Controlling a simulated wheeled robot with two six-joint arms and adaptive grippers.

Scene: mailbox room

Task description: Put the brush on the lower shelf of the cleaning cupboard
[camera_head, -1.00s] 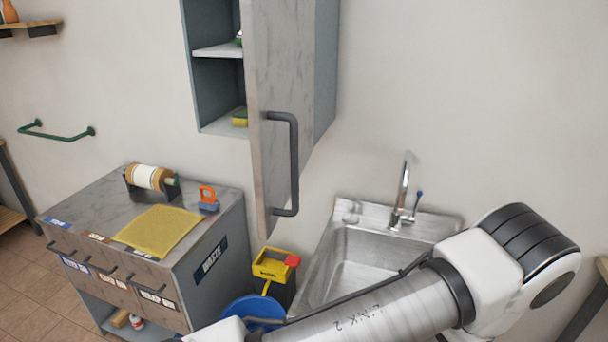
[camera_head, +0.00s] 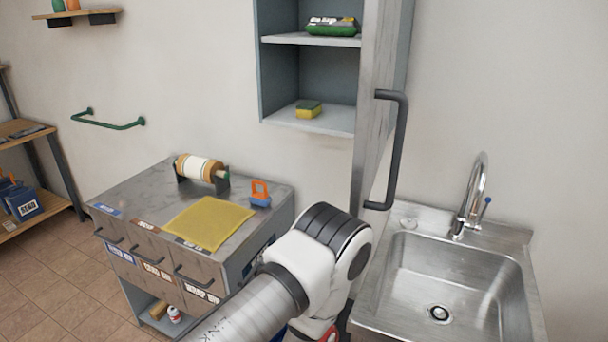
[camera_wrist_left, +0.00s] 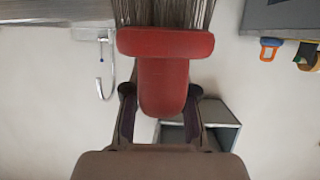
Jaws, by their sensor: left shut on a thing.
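The brush (camera_wrist_left: 165,75) has a red block-and-handle body and dark bristles, which point to the top of the left wrist view. My left gripper (camera_wrist_left: 161,100) is shut on its red handle. In the head view the gripper is hidden below my white wrist, low in the middle, under the cupboard. The cleaning cupboard (camera_head: 279,75) hangs on the wall with its door (camera_head: 380,60) open to the right. Its lower shelf (camera_head: 335,120) holds a yellow-green sponge (camera_head: 309,110) and has bare room beside it. My right gripper is not in view.
The upper shelf (camera_head: 310,39) holds a green packet (camera_head: 332,27). The door's dark handle (camera_head: 401,150) sticks out. A sink with a tap (camera_head: 474,195) is at the right. A drawer cabinet (camera_head: 140,197) at the left carries a yellow cloth (camera_head: 209,224) and a roll (camera_head: 198,168).

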